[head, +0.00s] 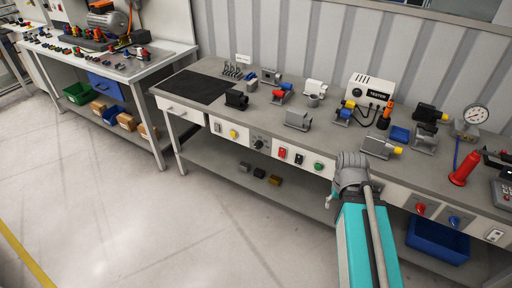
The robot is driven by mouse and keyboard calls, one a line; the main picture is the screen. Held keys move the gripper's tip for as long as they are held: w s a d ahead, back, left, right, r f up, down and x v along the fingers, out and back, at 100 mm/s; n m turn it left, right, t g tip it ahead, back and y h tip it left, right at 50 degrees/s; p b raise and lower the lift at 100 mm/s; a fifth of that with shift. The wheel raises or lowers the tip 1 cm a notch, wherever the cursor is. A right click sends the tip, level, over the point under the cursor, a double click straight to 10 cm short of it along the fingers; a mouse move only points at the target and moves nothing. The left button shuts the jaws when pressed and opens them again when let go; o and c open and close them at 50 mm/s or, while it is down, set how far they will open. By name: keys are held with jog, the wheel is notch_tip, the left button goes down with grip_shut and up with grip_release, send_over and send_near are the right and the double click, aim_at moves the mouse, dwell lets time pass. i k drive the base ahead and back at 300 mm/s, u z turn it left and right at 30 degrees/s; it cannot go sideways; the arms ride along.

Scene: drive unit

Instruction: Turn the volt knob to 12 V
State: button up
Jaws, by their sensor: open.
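A black round knob (258,144) sits on a dark, marked plate on the bench's front panel, left of the red, black and green controls. It appears to be the volt knob; its pointer and the numbers are too small to read. My gripper (347,178) is at the grey end of my turquoise arm, in front of the bench and to the right of the knob. It is apart from the knob and holds nothing that I can see. Its fingers are small and partly hidden.
A yellow button (233,133) is left of the knob; a red switch (282,153) and green button (318,167) are right of it. A white tester (369,92) and several parts stand on the bench (262,117). The floor (150,215) to the left is clear.

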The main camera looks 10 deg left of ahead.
aim_at(258, 144)
jog(key=u, duration=0.05)
jog(key=k, duration=0.85)
jog(key=u, duration=0.5)
jog(key=i, duration=1)
jog(key=z, duration=0.05)
